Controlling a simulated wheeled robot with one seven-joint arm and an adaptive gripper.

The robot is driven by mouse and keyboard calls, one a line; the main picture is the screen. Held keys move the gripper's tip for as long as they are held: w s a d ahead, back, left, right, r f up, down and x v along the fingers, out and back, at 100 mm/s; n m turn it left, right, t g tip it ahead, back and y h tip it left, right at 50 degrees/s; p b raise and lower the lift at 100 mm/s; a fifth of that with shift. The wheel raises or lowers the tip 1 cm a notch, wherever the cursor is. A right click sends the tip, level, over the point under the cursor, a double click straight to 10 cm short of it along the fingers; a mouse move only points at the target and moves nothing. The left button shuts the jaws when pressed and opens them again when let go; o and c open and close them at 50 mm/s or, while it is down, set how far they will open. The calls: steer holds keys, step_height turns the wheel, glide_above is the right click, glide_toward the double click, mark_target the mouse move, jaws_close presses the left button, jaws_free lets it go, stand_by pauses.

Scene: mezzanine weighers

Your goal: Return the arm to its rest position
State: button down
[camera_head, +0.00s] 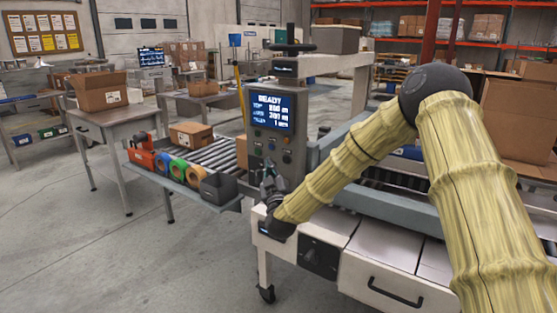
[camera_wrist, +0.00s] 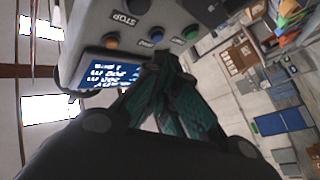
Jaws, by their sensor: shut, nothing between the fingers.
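My gripper (camera_head: 268,185) is at the end of my yellow-sleeved arm, in front of the lower part of a grey control panel (camera_head: 297,155) in the head view. In the wrist view my gripper (camera_wrist: 165,62) is shut and empty, its dark green fingers together at the tips. The tips are close to the panel face (camera_wrist: 185,14), just below its row of buttons. I cannot tell whether they touch it. The panel's screen (camera_head: 270,111) reads READY in the head view. My arm reaches from the right across the machine, bent at a dark elbow.
A white drawer cabinet (camera_head: 385,270) and machine bed lie under my arm. A large cardboard box (camera_head: 518,125) stands right. Open floor (camera_head: 130,255) lies at front left.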

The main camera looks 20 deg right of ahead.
steer(key=s+a+f+g+y+p, duration=0.1)
steer(key=s+a+f+g+y, duration=0.2)
steer(key=f, duration=0.6)
steer(key=s+a+f+g+y+p, duration=0.1)
steer(key=s+a+f+g, duration=0.1)
steer(key=s+f, duration=0.5)
steer(key=s+a+f+g+p, duration=0.1)
steer(key=s+f+g, duration=0.2)
steer(key=s+f, duration=0.55)
steer(key=s+a+f+g, duration=0.1)
steer(key=s+f+g, duration=0.2)
steer(key=s+f, duration=0.55)
steer(key=s+d+f+m+g+p, duration=0.1)
steer(key=s+f+g, duration=0.2)
steer(key=s, duration=0.8)
steer(key=s+d+f+m+g+p, duration=0.1)
steer(key=s+d+f+g, duration=0.1)
steer(key=s, duration=1)
steer(key=s+d+f+m+g+p, duration=0.1)
steer(key=s+f+g, duration=0.4)
steer(key=s, duration=0.6)
steer(key=shift+s+d+f+m+h, duration=0.15)
steer(key=shift+s+f+m+h, duration=0.2)
steer(key=shift+m, duration=0.25)
